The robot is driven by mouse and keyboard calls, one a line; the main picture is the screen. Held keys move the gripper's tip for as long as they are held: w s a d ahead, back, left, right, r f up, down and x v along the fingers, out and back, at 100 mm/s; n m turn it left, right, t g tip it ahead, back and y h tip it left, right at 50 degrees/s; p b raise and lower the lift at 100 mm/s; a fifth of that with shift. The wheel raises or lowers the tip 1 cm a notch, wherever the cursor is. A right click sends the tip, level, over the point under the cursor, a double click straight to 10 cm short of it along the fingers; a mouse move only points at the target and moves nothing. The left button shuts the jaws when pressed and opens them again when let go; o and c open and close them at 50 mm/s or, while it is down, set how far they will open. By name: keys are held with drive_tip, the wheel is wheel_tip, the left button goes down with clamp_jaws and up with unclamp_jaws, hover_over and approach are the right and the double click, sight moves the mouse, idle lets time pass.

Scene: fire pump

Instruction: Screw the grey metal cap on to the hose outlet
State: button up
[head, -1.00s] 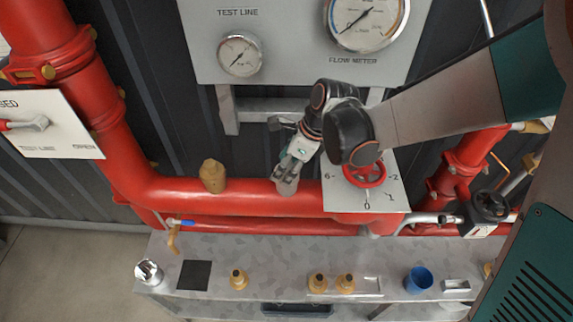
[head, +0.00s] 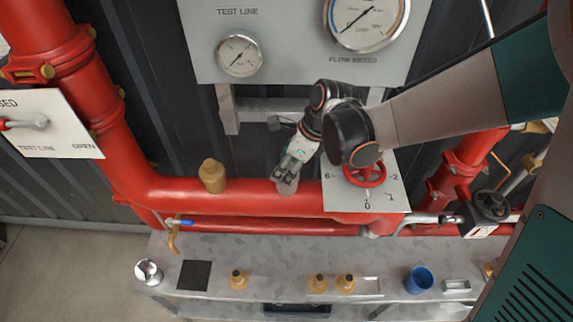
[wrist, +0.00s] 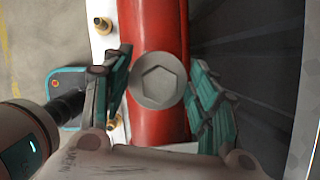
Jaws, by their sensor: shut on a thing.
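The grey metal cap (wrist: 159,80) is a round disc with a raised angular boss at its middle. In the wrist view it sits between the two green-padded fingers of my gripper (wrist: 158,70), in front of the red pipe (wrist: 154,22). My gripper is shut on the cap. In the head view my gripper (head: 287,184) is at the front of the horizontal red pipe (head: 250,192), right of a brass fitting (head: 213,176). The hose outlet behind the cap is hidden, so I cannot tell how far the cap is seated.
Below the pipe is a grey bench (head: 215,250) with several brass fittings (head: 238,280), a blue cup (head: 418,280), a dark square (head: 194,275) and a shiny metal piece (head: 148,271). Right of my gripper are a white dial plate (head: 335,197) and a red handwheel (head: 366,175).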

drive_tip(key=shift+s+m+t, duration=0.1)
drive_tip(key=shift+m+t, duration=0.3)
drive_tip(key=shift+m, duration=0.6)
drive_tip(key=m+t, duration=0.1)
drive_tip(key=m, duration=0.2)
drive_tip(key=shift+s+r+h+b, duration=0.1)
drive_tip(key=shift+h+b, duration=0.2)
drive_tip(key=shift+h, duration=0.1)
drive_tip(key=c, duration=0.5)
drive_tip(key=shift+m, duration=0.5)
drive_tip(key=o, duration=1.5)
drive_tip(key=shift+o, duration=0.2)
